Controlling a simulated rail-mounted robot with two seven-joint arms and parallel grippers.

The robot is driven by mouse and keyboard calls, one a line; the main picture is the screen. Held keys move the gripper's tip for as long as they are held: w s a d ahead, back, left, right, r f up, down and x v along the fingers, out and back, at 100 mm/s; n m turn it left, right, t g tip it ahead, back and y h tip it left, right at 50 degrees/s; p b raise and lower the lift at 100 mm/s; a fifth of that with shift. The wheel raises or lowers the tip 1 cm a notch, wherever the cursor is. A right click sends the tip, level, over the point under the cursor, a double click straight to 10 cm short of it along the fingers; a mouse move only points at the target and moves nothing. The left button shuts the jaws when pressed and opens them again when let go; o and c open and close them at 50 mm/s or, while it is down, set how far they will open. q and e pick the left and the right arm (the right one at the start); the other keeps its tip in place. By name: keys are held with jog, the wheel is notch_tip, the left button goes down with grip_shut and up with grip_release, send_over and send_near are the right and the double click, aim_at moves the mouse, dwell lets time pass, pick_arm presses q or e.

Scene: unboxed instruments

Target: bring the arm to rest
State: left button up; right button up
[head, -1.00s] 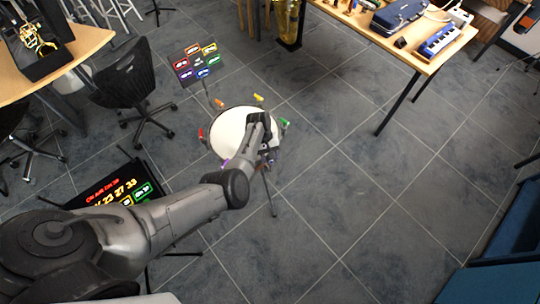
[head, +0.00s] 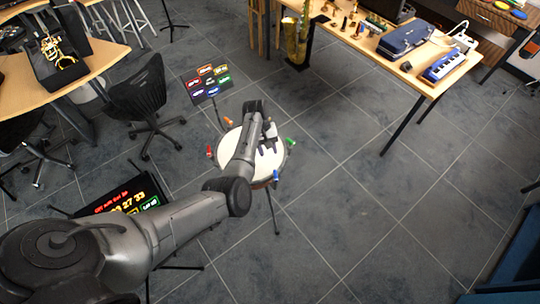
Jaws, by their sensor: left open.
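My left arm (head: 160,230) comes in from the lower left and reaches up to the middle of the view. My left gripper (head: 268,149) is open at its end, in front of the white round top of a small drum-like table (head: 231,142). No object shows between its fingers. I cannot tell how high it is above the top. My right gripper is not in view.
Colored pegs, such as a red one (head: 210,151) and a blue one (head: 276,176), ring the round top. A sign panel (head: 207,83) stands behind it. A lit display (head: 128,197) is at lower left. A wooden table (head: 410,72) is at upper right. The floor on the right is clear.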

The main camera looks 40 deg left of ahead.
pick_arm(q)
jog(key=shift+a+r, duration=0.15)
jog(key=shift+r, duration=0.2)
dwell(0.3)
